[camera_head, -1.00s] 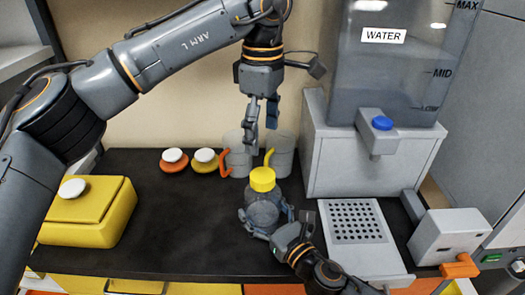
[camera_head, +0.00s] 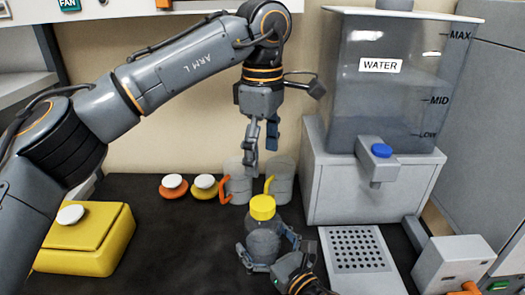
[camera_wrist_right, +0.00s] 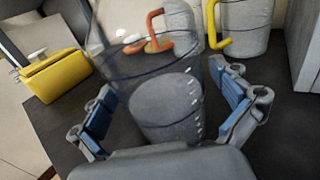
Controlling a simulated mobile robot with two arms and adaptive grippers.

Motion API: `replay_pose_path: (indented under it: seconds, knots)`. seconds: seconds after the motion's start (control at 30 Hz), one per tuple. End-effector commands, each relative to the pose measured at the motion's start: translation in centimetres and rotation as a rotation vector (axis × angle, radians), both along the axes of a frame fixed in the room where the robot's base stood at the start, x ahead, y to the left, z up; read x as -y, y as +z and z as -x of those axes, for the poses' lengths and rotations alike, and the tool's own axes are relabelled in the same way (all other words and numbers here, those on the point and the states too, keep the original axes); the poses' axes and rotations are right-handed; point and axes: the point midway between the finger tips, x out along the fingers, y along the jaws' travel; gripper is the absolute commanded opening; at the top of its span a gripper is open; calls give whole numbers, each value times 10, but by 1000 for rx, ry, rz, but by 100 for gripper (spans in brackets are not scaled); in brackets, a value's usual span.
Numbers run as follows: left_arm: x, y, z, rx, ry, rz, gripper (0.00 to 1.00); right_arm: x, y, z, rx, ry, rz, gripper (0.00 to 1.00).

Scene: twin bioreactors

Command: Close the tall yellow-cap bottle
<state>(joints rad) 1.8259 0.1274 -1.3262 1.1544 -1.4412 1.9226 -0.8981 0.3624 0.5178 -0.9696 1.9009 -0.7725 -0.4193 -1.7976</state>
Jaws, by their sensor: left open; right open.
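The tall bottle (camera_head: 265,243) stands upright on the dark counter, with its yellow cap (camera_head: 262,207) on top. My right gripper (camera_head: 265,262) is open, with one finger on each side of the bottle's lower body. In the right wrist view, the clear bottle (camera_wrist_right: 165,105) rises between the spread fingers of the right gripper (camera_wrist_right: 168,112); its cap is out of that view. I cannot tell whether the fingers touch it. My left gripper (camera_head: 262,152) points down, open and empty, above the yellow cap and apart from it. How tightly the cap sits cannot be told.
Two clear mugs, one with an orange handle (camera_head: 226,188) and one with a yellow handle (camera_head: 268,187), stand just behind the bottle. The water tank (camera_head: 390,105) and perforated tray (camera_head: 357,250) are on the right. A yellow box (camera_head: 95,245) is at left.

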Motion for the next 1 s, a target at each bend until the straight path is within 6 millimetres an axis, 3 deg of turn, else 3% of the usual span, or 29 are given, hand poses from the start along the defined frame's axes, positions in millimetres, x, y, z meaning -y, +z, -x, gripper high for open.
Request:
replay_pose_path:
  seconds: [0.5, 0.73, 1.0]
  knots:
    - [0, 0, 0, 0, 0, 0, 76, 53, -2, 78, -5, -1, 2, 100]
    - [0, 0, 0, 0, 0, 0, 76, 64, -1, 95, -1, 0, 0, 100]
    - [0, 0, 0, 0, 0, 0, 76, 66, 0, 98, 1, 0, 1, 100]
